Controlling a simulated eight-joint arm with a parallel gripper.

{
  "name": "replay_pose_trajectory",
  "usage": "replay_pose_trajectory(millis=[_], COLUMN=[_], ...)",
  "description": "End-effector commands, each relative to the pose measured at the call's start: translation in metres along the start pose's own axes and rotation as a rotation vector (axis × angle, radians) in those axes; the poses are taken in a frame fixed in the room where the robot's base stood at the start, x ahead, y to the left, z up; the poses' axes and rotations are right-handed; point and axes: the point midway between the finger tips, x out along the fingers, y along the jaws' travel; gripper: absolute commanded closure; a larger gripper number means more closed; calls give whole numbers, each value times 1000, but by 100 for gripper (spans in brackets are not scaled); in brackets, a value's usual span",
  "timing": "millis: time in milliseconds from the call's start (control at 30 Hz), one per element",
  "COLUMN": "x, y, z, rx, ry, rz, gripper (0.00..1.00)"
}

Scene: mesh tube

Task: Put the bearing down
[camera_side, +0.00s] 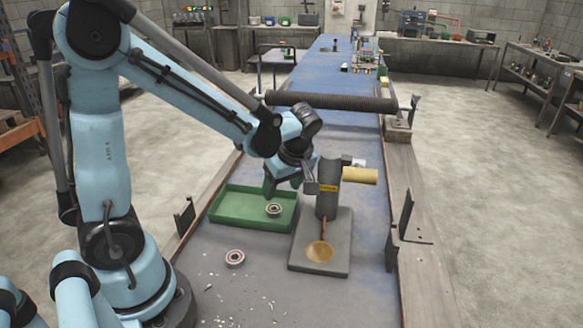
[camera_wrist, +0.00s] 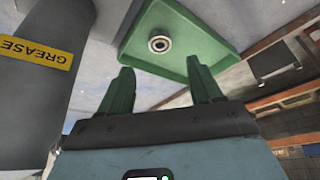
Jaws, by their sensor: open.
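A small metal bearing (camera_side: 274,210) lies in the green tray (camera_side: 225,220), toward its right end. The wrist view shows this bearing (camera_wrist: 160,44) in the tray (camera_wrist: 190,22), beyond the gap between my fingertips. My gripper (camera_side: 283,188) is over the tray, with its green fingers apart and nothing between them in the wrist view (camera_wrist: 161,68). The fingers appear clear of the bearing. A second bearing (camera_side: 235,257), with a reddish ring, lies on the bench in front of the tray.
A dark grease post (camera_side: 327,203) with a yellow label (camera_wrist: 35,52) stands right of my gripper. Its grey base (camera_side: 332,262) bears a tan round patch. Pale scraps litter the bench front. A dark roller (camera_side: 335,102) spans the bench behind. Brackets stand along both edges.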

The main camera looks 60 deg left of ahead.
Motion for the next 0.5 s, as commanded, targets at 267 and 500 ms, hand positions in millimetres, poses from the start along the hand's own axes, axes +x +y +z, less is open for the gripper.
replay_pose_trajectory(millis=[267,500], x=[-29,-42], y=[0,-4], z=[0,3], rx=[1,108], ry=[0,-26], rz=[1,46], gripper=[36,36])
